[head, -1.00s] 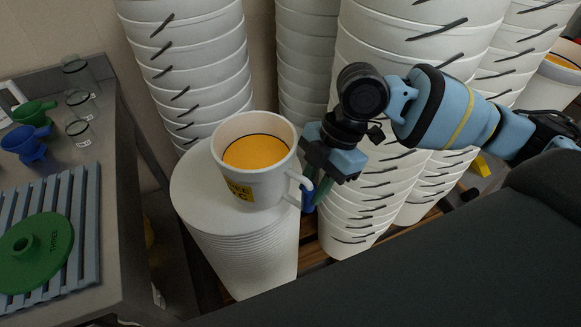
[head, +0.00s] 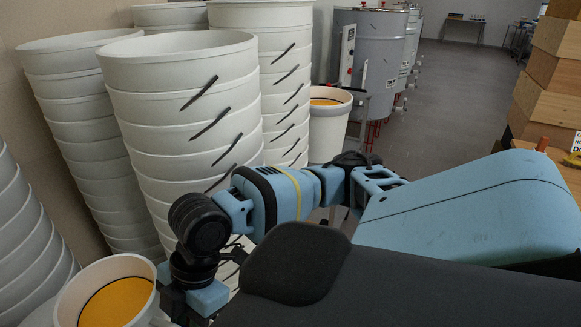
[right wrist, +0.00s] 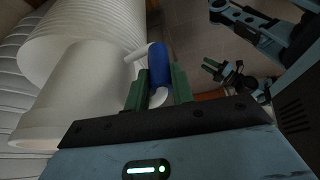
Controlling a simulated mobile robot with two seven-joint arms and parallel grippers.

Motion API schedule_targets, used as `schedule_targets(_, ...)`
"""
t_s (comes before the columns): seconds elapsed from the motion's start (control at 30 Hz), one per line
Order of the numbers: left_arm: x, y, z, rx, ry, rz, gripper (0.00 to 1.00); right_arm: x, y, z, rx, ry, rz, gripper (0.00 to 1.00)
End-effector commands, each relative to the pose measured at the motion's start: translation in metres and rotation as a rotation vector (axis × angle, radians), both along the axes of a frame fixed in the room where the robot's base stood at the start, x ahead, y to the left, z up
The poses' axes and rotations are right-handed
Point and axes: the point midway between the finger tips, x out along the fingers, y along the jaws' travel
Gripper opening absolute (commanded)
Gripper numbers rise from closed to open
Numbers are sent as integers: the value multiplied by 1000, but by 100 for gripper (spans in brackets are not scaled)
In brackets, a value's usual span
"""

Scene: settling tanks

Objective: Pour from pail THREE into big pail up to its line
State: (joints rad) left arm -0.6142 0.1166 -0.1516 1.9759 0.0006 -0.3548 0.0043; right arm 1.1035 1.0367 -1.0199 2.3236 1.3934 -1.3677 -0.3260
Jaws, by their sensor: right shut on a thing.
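A white pail with orange contents (head: 68,300) is at the lower left of the head view, cut off by the frame edge; a dark line runs inside it around the orange. No label shows on it now. My right gripper (right wrist: 155,90) is shut on the blue grip of its handle (right wrist: 155,64). The pail's white wall (right wrist: 60,105) fills the left of the right wrist view. A second white pail with orange contents (head: 329,135) stands farther back, beyond the stacks. My left gripper (right wrist: 211,67) is small in the right wrist view, its fingers apart and empty.
Tall stacks of white pails (head: 180,110) stand close behind my right arm. Grey metal tanks (head: 375,60) stand at the back. Wooden boxes (head: 545,90) are piled at the right. Open floor (head: 465,95) lies between the tanks and boxes.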

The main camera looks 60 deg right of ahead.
Motion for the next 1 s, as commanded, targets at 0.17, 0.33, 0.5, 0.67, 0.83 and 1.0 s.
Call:
schedule_targets(0.17, 0, 0, 0, 0, 0, 0, 36, 10, 20, -9, 3, -3, -260, 0)
schedule_targets(0.33, 0, 0, 0, 0, 0, 0, 36, 19, 39, -13, 4, -4, -505, 0)
schedule_targets(0.5, 0, 0, 0, 0, 0, 0, 36, 28, 58, -15, 5, -5, -744, 0)
schedule_targets(0.67, 0, 0, 0, 0, 0, 0, 36, 35, 77, -14, 5, -5, -974, 0)
schedule_targets(0.83, 0, 0, 0, 0, 0, 0, 36, 41, 96, -10, 5, -4, -1216, 0)
schedule_targets(1.0, 0, 0, 0, 1, 0, -1, 36, 45, 109, -6, 3, -3, -1398, 0)
